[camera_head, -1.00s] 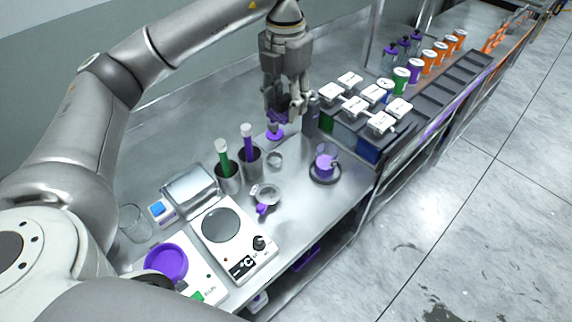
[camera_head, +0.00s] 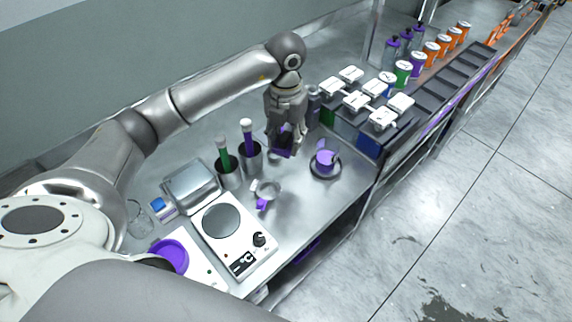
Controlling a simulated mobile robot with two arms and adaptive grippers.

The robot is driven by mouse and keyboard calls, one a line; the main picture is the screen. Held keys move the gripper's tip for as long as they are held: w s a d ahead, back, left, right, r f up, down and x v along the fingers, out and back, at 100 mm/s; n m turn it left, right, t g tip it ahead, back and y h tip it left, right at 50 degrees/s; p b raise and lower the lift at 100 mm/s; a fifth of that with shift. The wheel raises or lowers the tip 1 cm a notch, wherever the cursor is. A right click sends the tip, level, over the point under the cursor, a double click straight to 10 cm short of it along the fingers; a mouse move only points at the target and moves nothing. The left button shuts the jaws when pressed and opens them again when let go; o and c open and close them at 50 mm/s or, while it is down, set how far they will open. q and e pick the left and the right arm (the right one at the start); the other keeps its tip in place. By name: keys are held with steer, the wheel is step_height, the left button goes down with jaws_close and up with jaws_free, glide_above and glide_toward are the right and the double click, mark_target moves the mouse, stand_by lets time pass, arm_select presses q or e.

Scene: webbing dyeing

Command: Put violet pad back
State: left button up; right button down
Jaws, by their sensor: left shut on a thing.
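My left gripper (camera_head: 284,148) is shut on a dark violet piece, which I take to be the violet pad (camera_head: 285,139). The fingers hide much of it. The gripper points down over the steel bench, right of the two cups with tools. I cannot tell whether the pad touches the bench. My right gripper is not in view.
Two metal cups (camera_head: 229,178) hold green and violet tools. A hotplate (camera_head: 222,223), a violet dish (camera_head: 170,257) and a small strainer-like holder (camera_head: 269,191) stand nearer. A violet piece sits on a dark round base (camera_head: 325,173) at right. White-lidded containers (camera_head: 357,102) stand behind.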

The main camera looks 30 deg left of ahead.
arm_select(q)
steer(key=p, duration=0.1)
glide_above(286, 175)
step_height(286, 175, down, 8)
steer(key=shift+r, duration=0.15)
step_height(286, 175, down, 3)
steer(key=shift+s+f+p, duration=0.1)
steer(key=shift+p, duration=0.5)
steer(key=shift+f, duration=0.5)
steer(key=shift+f, duration=0.1)
steer(key=o, duration=0.6)
